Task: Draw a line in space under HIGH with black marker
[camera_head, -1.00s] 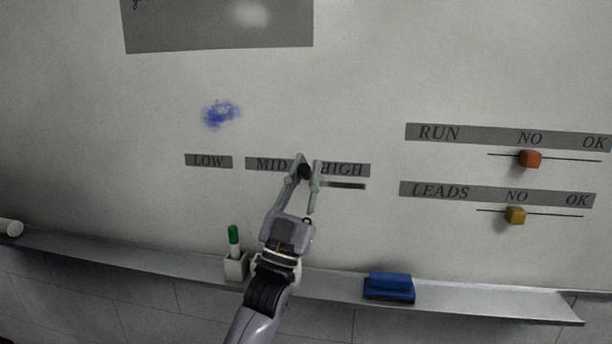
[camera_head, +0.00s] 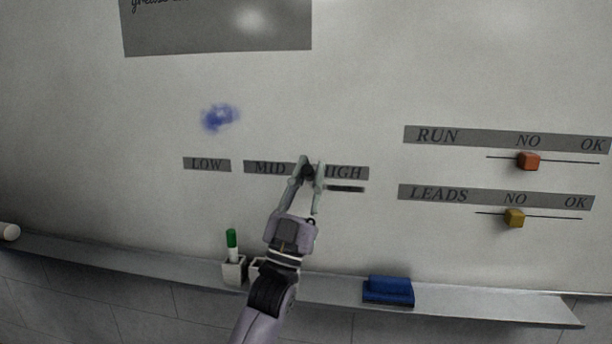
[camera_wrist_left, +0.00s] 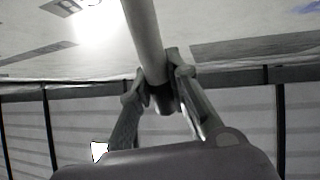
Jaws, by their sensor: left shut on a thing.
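My left gripper (camera_head: 310,172) is in front of the whiteboard, between the MID label (camera_head: 268,168) and the HIGH label (camera_head: 346,172). It covers the start of HIGH. It is shut on the black marker, whose dark end (camera_head: 308,173) shows between the fingertips. In the left wrist view the marker is a pale cylinder (camera_wrist_left: 146,35) between the fingers, pointing up toward the board. A short dark line (camera_head: 345,189) lies under HIGH, its left end at my right-hand finger. I cannot tell if the tip touches the board. My right gripper is out of view.
A tray ledge (camera_head: 470,306) runs below the board. It carries a green-capped marker (camera_head: 232,243) in a white holder (camera_head: 234,271) and a blue eraser (camera_head: 388,291). A blue smudge (camera_head: 220,117) is above the LOW label (camera_head: 207,164).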

